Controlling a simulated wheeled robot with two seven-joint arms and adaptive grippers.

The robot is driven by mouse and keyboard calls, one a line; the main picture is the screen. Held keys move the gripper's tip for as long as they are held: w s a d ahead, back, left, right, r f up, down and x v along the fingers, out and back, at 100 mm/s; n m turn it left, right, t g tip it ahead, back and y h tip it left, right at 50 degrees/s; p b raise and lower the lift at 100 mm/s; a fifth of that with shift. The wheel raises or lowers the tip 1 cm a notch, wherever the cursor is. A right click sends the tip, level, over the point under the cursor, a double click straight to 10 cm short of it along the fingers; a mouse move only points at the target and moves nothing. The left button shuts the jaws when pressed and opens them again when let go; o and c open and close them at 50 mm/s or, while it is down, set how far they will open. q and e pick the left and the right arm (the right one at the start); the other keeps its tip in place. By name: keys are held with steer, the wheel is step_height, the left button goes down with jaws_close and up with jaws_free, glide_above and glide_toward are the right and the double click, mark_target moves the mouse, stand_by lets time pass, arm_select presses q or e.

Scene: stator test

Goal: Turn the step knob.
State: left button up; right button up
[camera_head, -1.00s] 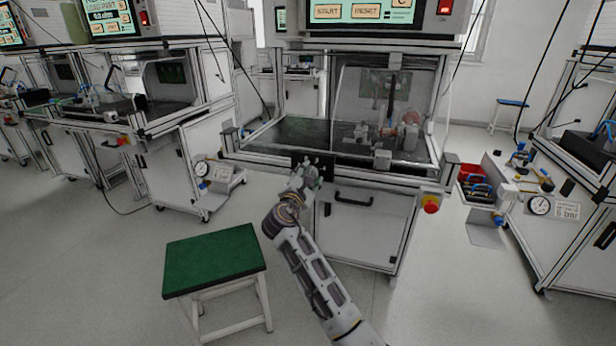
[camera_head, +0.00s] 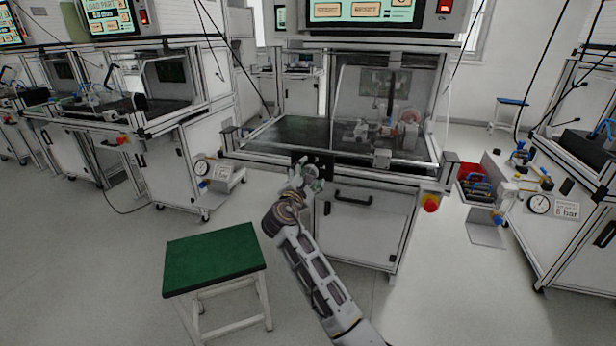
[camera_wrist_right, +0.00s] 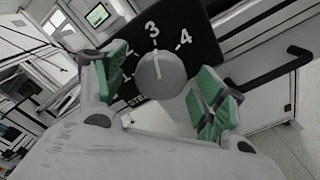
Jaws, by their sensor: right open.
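The step knob (camera_wrist_right: 161,75) is a round grey knob with a white line on its face, in the right wrist view. It sits on a black plate (camera_wrist_right: 200,52) marked 1, 2, 3, 4 and partly hidden lettering "STE". The white line points roughly toward the 3. My right gripper (camera_wrist_right: 163,90) is open, with green-padded fingers on either side of the knob; I cannot tell whether they touch it. In the head view my right gripper (camera_head: 306,183) is in front of the black plate (camera_head: 325,160) on the machine's front edge. My left gripper is not in view.
The test machine (camera_head: 350,215) has a black door handle (camera_head: 353,199) just right of my gripper and a red emergency button (camera_head: 431,203) farther right. A green-topped stool (camera_head: 214,258) stands at the lower left. Other benches stand at both sides, with open floor between.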

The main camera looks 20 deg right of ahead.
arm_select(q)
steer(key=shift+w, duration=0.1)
arm_select(e)
step_height(320, 180, up, 10)
stand_by(0.6)
steer(key=shift+f, duration=0.15)
